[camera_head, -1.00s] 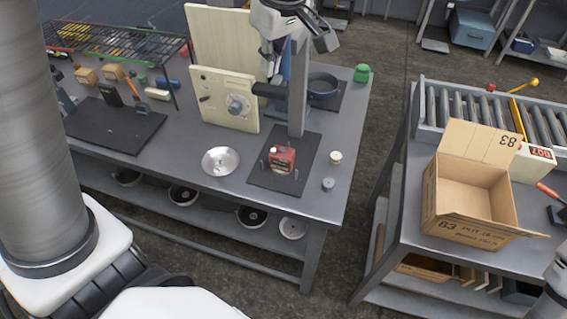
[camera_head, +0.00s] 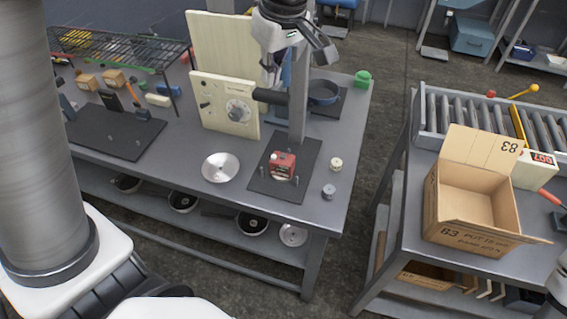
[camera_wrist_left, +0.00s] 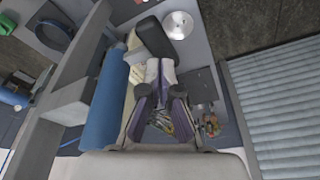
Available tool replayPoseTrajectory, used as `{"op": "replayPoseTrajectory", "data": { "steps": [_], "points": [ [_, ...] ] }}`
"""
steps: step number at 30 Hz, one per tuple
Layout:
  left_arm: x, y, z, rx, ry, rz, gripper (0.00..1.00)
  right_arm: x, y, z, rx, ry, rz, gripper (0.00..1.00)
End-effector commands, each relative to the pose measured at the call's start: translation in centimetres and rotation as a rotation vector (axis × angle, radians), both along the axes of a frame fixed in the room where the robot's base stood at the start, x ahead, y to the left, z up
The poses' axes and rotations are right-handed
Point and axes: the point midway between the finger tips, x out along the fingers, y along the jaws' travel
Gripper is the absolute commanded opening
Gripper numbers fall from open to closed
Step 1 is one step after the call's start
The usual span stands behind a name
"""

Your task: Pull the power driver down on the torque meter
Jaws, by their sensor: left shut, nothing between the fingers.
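The torque meter is a small red unit (camera_head: 282,165) on a dark base plate (camera_head: 303,180) with a grey upright post (camera_head: 299,100). The power driver shows as a blue body (camera_head: 287,75) by the post, with a black handle (camera_head: 271,96) pointing left, above the red unit. The wrist view shows the blue body (camera_wrist_left: 105,100) beside the fingers and the black handle (camera_wrist_left: 155,38) just beyond them. My left gripper (camera_head: 268,80) is above the handle; its fingers (camera_wrist_left: 160,92) are shut and empty. Contact with the handle is unclear. My right gripper is out of view.
A pale board with a dial (camera_head: 225,115) stands left of the post. A metal dish (camera_head: 220,167), a dark pan (camera_head: 323,92), a green item (camera_head: 363,78) and small weights (camera_head: 329,191) are nearby. An open cardboard box (camera_head: 470,205) sits on the right table.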

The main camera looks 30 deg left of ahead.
Motion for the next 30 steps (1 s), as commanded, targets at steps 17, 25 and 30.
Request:
{"op": "replayPoseTrajectory", "data": {
  "steps": [17,25,30],
  "points": [
    [0.0,0.0,-0.6,0.000,0.000,0.000,0.00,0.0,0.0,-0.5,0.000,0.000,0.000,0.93],
    [0.0,0.0,-2.0,0.000,0.001,0.000,0.00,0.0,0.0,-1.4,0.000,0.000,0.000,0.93],
    [0.0,0.0,-2.9,0.000,0.001,0.000,0.00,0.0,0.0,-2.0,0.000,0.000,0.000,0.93]
  ]
}}
